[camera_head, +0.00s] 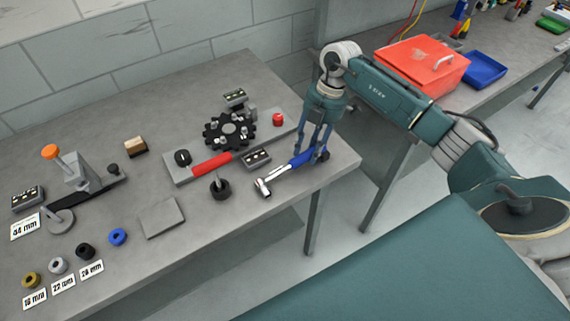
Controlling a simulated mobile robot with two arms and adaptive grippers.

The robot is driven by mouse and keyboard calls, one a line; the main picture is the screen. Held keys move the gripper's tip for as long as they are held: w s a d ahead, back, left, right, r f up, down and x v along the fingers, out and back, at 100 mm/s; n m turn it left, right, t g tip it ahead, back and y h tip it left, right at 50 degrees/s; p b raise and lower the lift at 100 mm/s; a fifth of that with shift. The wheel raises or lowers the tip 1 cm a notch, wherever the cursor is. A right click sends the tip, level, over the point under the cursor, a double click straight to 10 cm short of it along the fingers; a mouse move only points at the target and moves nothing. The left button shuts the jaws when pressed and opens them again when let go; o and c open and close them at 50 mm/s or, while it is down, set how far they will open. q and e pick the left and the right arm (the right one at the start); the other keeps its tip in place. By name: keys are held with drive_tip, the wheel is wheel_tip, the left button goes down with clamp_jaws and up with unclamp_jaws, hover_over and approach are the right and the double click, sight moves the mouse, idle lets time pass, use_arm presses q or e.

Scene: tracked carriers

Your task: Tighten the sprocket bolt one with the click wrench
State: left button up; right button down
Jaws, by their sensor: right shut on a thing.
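The click wrench (283,174) has a blue handle and a silver head; it lies at the table's right front edge, its head pointing to the lower left. My right gripper (318,152) points down and is shut on the blue handle. The black sprocket (229,131) with several bolts sits on a grey fixture plate behind and left of the wrench. Which of the bolts is bolt one, I cannot tell. The wrench head is apart from the sprocket. My left gripper is not in view.
A red handle (211,165), a red knob (278,119) and a black knob (220,188) surround the sprocket. A grey plate (161,218), coloured sockets (118,237) with size labels and an orange-topped device (75,168) are at left. A red toolbox (422,64) stands on another bench.

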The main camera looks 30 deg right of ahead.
drive_tip(key=shift+r+p, duration=3.05)
drive_tip(key=shift+r, duration=0.55)
drive_tip(key=shift+f, duration=0.1)
drive_tip(key=shift+a, duration=0.1)
